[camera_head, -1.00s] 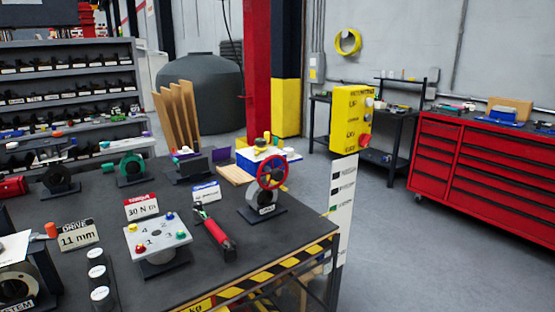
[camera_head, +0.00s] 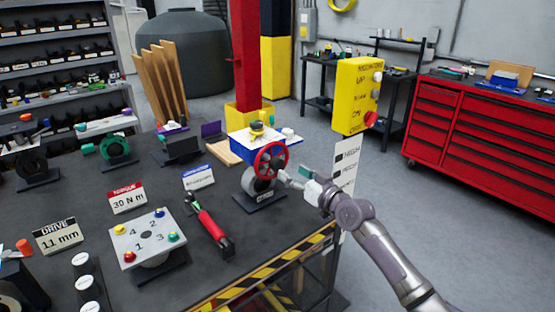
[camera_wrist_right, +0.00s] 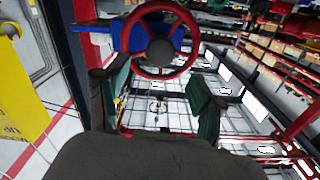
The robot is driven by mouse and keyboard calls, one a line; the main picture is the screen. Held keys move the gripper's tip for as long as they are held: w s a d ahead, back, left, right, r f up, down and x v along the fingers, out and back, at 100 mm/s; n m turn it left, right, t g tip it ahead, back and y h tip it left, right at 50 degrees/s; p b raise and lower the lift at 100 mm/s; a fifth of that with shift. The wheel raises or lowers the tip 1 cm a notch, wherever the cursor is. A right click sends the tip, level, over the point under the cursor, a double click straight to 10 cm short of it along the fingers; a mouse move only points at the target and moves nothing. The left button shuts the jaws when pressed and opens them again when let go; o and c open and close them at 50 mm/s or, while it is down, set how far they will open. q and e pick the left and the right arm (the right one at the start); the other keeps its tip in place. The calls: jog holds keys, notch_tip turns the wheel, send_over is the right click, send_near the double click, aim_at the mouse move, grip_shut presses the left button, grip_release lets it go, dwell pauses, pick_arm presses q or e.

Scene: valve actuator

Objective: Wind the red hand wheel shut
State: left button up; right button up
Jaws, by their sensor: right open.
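The red hand wheel (camera_head: 271,158) stands upright on a grey valve body with a dark base (camera_head: 260,198), near the right end of the dark table. My right gripper (camera_head: 289,177) is just right of the wheel in the head view. In the right wrist view the red hand wheel (camera_wrist_right: 160,72) with its dark hub lies ahead, beyond the open fingers of my right gripper (camera_wrist_right: 160,95). Nothing is between the fingers. Whether a fingertip touches the rim cannot be told. My left gripper is not in view.
A red-handled tool (camera_head: 212,228) and a numbered plate (camera_head: 150,238) lie left of the valve. A blue and white box (camera_head: 250,140) stands behind it. A yellow control box (camera_head: 357,95) is behind to the right. Striped tape marks the table's front edge.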

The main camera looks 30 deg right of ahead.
aim_at(280, 165)
jog(key=w, duration=0.7)
jog(key=shift+w+a+p, duration=0.1)
jog(key=shift+a+p, duration=0.15)
jog(key=shift+p, duration=0.05)
jog(key=shift+w+f, duration=0.1)
jog(key=shift+w, duration=0.2)
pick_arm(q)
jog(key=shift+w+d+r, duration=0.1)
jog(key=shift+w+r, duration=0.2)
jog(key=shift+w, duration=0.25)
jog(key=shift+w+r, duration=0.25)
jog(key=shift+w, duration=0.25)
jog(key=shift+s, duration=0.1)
pick_arm(e)
jog(key=shift+c, duration=1.8)
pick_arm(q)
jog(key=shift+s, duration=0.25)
pick_arm(e)
jog(key=c, duration=0.8)
